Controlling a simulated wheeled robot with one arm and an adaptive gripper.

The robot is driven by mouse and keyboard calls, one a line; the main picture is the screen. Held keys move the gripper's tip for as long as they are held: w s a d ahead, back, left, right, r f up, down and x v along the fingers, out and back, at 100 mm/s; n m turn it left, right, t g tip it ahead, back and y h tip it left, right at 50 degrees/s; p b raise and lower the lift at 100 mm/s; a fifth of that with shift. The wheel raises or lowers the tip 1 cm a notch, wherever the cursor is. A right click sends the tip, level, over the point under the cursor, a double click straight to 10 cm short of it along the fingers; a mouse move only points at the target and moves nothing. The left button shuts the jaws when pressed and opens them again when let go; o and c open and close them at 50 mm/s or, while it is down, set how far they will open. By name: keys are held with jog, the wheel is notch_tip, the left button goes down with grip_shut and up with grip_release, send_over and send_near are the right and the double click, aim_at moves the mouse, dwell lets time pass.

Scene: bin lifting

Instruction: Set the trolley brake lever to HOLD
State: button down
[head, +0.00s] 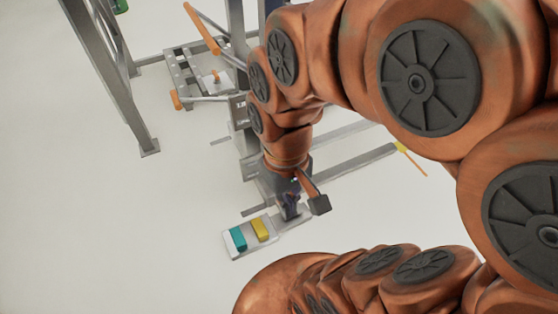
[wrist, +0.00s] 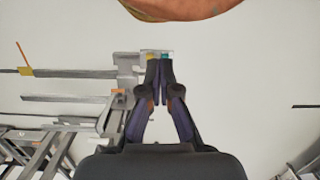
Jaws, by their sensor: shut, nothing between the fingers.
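I cannot tell for sure which part is the trolley brake lever, and no HOLD marking is readable. A small orange-tipped lever (head: 215,74) stands on a pale plate on the grey trolley-like frame (head: 183,68). A thin orange rod (head: 415,163) sticks out from a yellow block at a rail's end; the rod also shows in the wrist view (wrist: 24,54). My gripper (head: 290,208) points down near the pad plate, well apart from both. In the wrist view my gripper (wrist: 159,64) has its fingertips together and holds nothing.
A grey plate with a teal pad (head: 238,239) and a yellow pad (head: 260,229) lies below my gripper. Long grey rails (head: 355,167) extend right. Orange-gripped bars (head: 201,28) and a grey post (head: 108,75) stand behind. Floor at left is clear.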

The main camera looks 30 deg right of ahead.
jog(key=w+d+f+t+b, duration=0.2)
jog(key=w+d+f+b, duration=0.3)
jog(key=w+f+b, duration=0.7)
jog(key=w+d+f+t+b, duration=0.1)
jog(key=w+d+f+b, duration=0.3)
jog(key=w+f+b, duration=0.65)
jog(key=w+d+f+m+t+b, duration=0.1)
jog(key=w+d+f+t+b, duration=0.2)
jog(key=w+d+f+b, duration=1.4)
jog(key=shift+h, duration=0.3)
jog(key=x, duration=0.5)
jog(key=d+x, duration=0.1)
jog(key=x, duration=0.4)
jog(key=d+x, duration=0.1)
jog(key=x, duration=0.5)
jog(key=shift+s+p, duration=0.3)
jog(key=shift+p, duration=0.05)
jog(key=shift+s+a+f+b, duration=0.15)
jog(key=shift+f+b, duration=0.15)
jog(key=shift+f, duration=0.2)
jog(key=shift+s+d+f+b, duration=0.15)
jog(key=shift+f+b, duration=0.15)
jog(key=shift+f, duration=0.2)
jog(key=shift+s+a+f+b, duration=0.15)
jog(key=shift+s+f+b, duration=0.2)
jog(key=shift+f, duration=0.45)
jog(key=shift+s, duration=0.15)
